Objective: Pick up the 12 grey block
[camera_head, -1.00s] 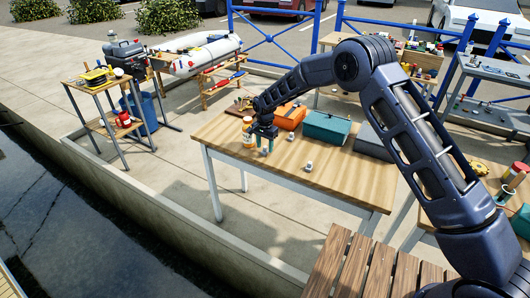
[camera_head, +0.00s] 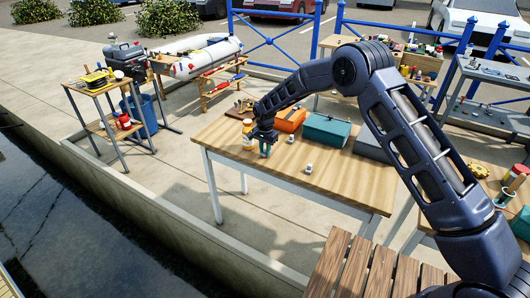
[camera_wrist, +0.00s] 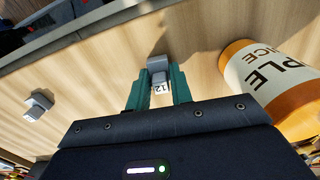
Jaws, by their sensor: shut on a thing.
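The grey block marked 12 (camera_wrist: 158,66) is between the teal fingers of my gripper (camera_wrist: 158,90) in the wrist view. Its white face with the number points toward the camera. My gripper is shut on it, with a finger against each side. In the head view my gripper (camera_head: 265,148) is low over the wooden table's left part, and the block is hidden there. Whether the block still touches the tabletop is not clear.
An orange-and-white jar (camera_wrist: 276,82) stands close to the right of my gripper in the wrist view. Another grey block (camera_wrist: 38,105) lies to the left. An orange case (camera_head: 290,118) and a green box (camera_head: 326,130) stand along the table's (camera_head: 345,185) back. The table's front right is clear.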

